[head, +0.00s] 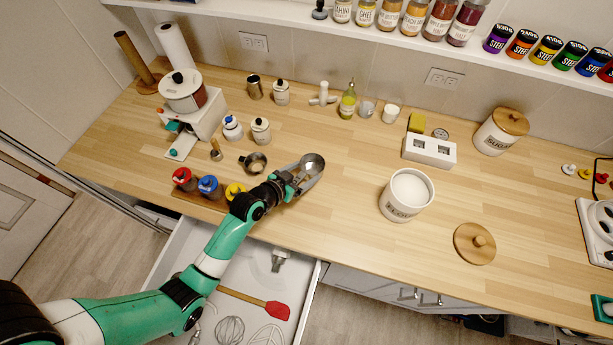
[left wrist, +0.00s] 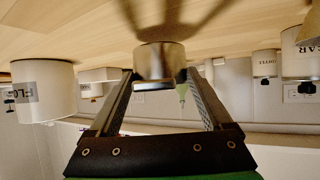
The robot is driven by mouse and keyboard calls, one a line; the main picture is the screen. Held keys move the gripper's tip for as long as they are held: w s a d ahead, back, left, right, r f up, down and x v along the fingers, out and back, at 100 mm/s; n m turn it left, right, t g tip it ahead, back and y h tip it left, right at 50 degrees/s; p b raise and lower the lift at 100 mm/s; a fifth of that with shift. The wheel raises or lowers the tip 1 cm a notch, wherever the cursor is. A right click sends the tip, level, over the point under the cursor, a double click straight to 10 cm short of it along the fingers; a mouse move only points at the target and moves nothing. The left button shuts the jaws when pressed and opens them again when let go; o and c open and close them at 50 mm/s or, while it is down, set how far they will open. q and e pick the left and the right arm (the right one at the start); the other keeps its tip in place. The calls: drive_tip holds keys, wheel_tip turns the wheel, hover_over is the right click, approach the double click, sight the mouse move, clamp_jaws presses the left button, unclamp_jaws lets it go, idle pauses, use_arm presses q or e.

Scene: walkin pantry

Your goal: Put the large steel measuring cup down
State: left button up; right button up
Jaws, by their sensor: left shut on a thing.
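The large steel measuring cup (head: 313,162) is at the tip of my left gripper (head: 296,180), over the middle of the wooden counter. In the left wrist view the steel cup (left wrist: 160,62) sits between the two fingertips, and my left gripper (left wrist: 160,78) is shut on it. The view is upside down there, with the counter at the top and the cup close to it. I cannot tell whether the cup touches the wood. A smaller steel measuring cup (head: 256,163) stands to the left. My right gripper is out of view.
The wooden counter (head: 335,215) is bare to the right of the gripper, up to the open white canister (head: 407,195). A lid (head: 474,243) lies farther right. Colored-lid jars (head: 208,187) stand to the left. An open drawer (head: 312,290) with utensils lies below the arm.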

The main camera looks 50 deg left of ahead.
use_arm(q)
drive_tip(key=shift+s+d+f, duration=0.1)
drive_tip(key=shift+s+f, duration=0.1)
drive_tip(key=shift+f, duration=0.85)
drive_tip(key=shift+r, duration=0.25)
drive_tip(key=shift+f, duration=0.2)
drive_tip(key=o, duration=1.2)
drive_tip(key=shift+c, duration=0.2)
drive_tip(key=shift+r, duration=0.1)
drive_tip(key=shift+r, duration=0.2)
drive_tip(key=v, duration=1.1)
drive_tip(key=shift+s+r+p, duration=0.2)
drive_tip(key=shift+s+p, duration=0.1)
drive_tip(key=shift+s, duration=0.05)
